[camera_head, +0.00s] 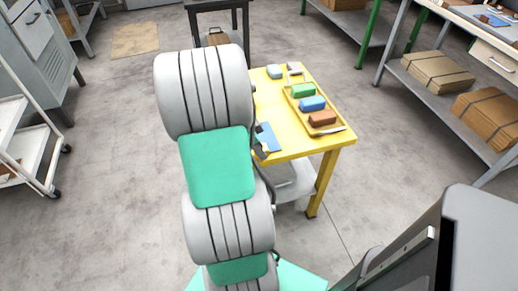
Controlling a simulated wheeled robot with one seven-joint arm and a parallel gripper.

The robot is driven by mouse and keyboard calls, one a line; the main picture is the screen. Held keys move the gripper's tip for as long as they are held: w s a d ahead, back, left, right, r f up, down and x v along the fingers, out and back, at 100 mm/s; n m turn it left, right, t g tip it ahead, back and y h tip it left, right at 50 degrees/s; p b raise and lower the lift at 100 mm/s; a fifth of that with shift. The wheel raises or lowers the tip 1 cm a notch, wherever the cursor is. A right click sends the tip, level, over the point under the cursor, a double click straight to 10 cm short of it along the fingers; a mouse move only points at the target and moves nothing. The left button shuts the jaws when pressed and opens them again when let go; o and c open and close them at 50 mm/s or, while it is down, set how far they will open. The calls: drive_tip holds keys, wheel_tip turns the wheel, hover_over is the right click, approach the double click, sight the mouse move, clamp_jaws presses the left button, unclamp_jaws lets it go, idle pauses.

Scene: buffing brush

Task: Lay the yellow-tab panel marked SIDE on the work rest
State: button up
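A small blue panel (267,137) with a pale, yellowish part lies at the left front of the yellow table (322,143), partly hidden by my arm. I cannot read any marking on it, and I cannot be sure it is the SIDE panel. A dark piece (260,153) shows beside it at the table's edge; I cannot tell whether it belongs to my gripper. My grey and green arm hides the rest of my gripper. I cannot make out the work rest for certain.
A yellow tray on the table holds a green block (303,91), a blue block (312,104) and a brown block (322,118). Small grey items (275,72) lie at the table's back. Shelves with cardboard stacks (437,70) stand right. Floor left of the table is clear.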

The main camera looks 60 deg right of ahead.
drive_tip(key=shift+w+r, duration=0.1)
drive_tip(key=shift+r, duration=0.25)
drive_tip(key=p+v, duration=0.1)
drive_tip(key=v, duration=1.1)
drive_tip(key=w+a+n+t, duration=0.2)
drive_tip(key=w+a+n, duration=0.2)
drive_tip(key=a+n, duration=0.5)
drive_tip(key=w+a+n+t+y, duration=0.1)
drive_tip(key=w+a+n, duration=0.3)
drive_tip(key=a+n, duration=0.4)
drive_tip(key=a+t, duration=0.1)
drive_tip(key=a, duration=0.5)
drive_tip(key=shift+w+a+f+n, duration=0.2)
drive_tip(key=shift+w+f+n, duration=0.15)
drive_tip(key=shift+w+n, duration=0.05)
drive_tip(key=shift+o, duration=0.5)
drive_tip(key=s+a+f+n+t+y, duration=0.1)
drive_tip(key=s+a+n+y, duration=0.1)
drive_tip(key=a+n, duration=0.7)
drive_tip(key=s+a, duration=0.1)
drive_tip(key=a, duration=0.2)
drive_tip(key=shift+a, duration=0.2)
drive_tip(key=shift+w+a+f+n, duration=0.1)
drive_tip(key=shift+f+n, duration=0.1)
drive_tip(key=shift+n, duration=0.1)
